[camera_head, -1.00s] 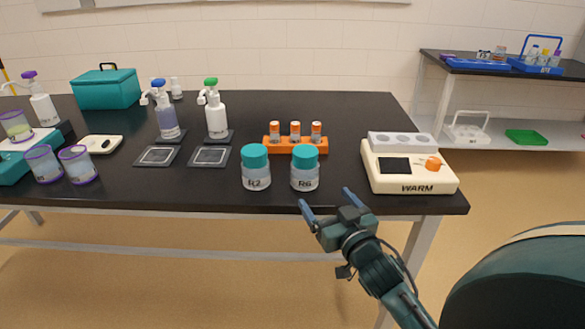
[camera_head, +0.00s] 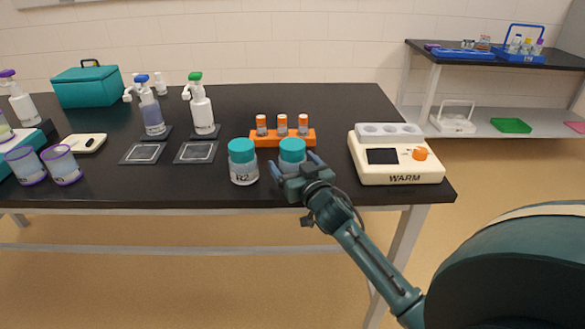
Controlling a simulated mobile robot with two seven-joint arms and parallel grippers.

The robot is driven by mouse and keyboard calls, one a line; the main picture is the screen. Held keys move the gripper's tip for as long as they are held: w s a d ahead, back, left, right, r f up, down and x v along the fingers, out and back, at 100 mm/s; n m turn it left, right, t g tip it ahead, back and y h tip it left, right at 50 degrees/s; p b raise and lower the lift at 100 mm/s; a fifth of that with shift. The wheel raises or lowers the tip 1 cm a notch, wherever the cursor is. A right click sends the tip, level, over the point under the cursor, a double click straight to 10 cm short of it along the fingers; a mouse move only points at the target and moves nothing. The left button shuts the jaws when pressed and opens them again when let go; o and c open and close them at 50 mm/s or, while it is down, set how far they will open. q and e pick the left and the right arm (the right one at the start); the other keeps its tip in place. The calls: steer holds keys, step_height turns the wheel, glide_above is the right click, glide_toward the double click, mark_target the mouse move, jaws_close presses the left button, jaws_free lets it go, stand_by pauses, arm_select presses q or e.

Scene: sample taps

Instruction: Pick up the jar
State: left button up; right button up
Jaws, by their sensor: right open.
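Two jars with teal lids stand upright near the table's front edge. The left jar (camera_head: 243,162) is labelled R2. The right jar (camera_head: 292,151) is mostly hidden behind my right gripper; its lid shows and its label is covered. My right gripper (camera_head: 293,168) is open, with its fingers pointing at the right jar, one at each side of it. I cannot tell whether the fingers touch it. My left gripper is not in view.
An orange rack (camera_head: 282,137) with orange-capped vials stands just behind the jars. A cream warmer (camera_head: 396,158) stands to the right. Pump bottles (camera_head: 201,105) and dark square pads (camera_head: 195,152) are to the left.

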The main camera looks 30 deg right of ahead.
steer(key=shift+w, duration=0.4)
steer(key=c, duration=1.1)
